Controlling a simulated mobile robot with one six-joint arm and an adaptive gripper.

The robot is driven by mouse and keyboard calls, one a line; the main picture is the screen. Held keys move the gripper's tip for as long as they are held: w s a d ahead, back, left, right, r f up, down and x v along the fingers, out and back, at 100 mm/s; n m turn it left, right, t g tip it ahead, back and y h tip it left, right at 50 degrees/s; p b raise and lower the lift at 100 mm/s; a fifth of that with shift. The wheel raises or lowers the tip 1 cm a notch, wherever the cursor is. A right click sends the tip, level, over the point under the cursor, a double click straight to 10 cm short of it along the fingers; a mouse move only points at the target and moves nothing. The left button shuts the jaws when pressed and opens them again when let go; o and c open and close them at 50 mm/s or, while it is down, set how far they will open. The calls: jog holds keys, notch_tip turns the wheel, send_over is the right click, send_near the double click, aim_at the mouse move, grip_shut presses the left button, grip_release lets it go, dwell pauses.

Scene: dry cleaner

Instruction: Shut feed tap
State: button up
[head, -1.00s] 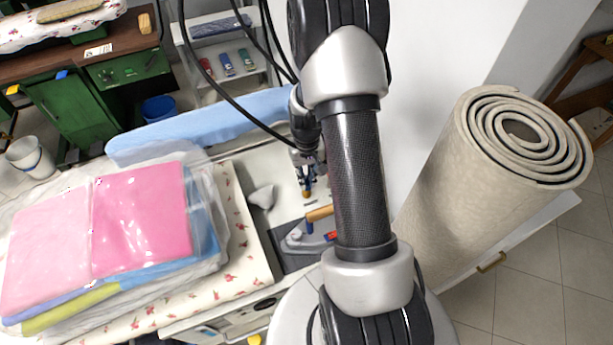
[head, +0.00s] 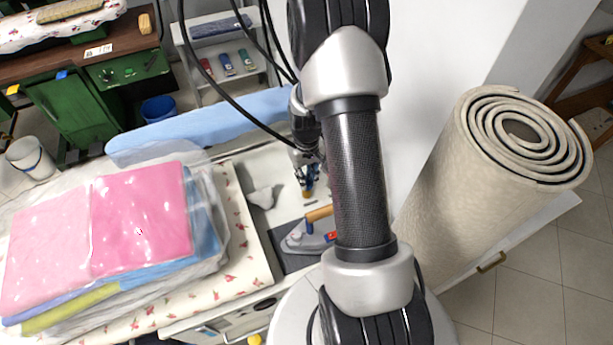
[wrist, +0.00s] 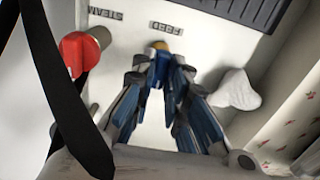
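The FEED label (wrist: 167,28) appears upside down on the pale panel in the wrist view. Just below it a small brass-yellow part (wrist: 160,46) shows at my fingertips, probably part of the feed tap; the fingers hide the rest. My gripper (wrist: 160,64) points at this spot, its dark fingers with blue inner faces drawn close together at the tips. I cannot tell whether they touch or grip the tap. In the head view my gripper (head: 308,188) is low over the panel, left of my arm. A red knob (wrist: 80,53) stands left of it, near the STEAM label (wrist: 105,14).
An iron (head: 308,238) with a wooden handle rests in front of the gripper. A whitish lump (wrist: 236,90) lies to its right in the wrist view. Folded pink laundry (head: 140,225) is at left, a rolled carpet (head: 440,190) at right. A black strap-like band (wrist: 62,95) crosses the wrist view.

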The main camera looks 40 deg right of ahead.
jog(key=o, duration=0.3)
notch_tip(320, 180, up, 12)
dwell(0.7)
dwell(0.4)
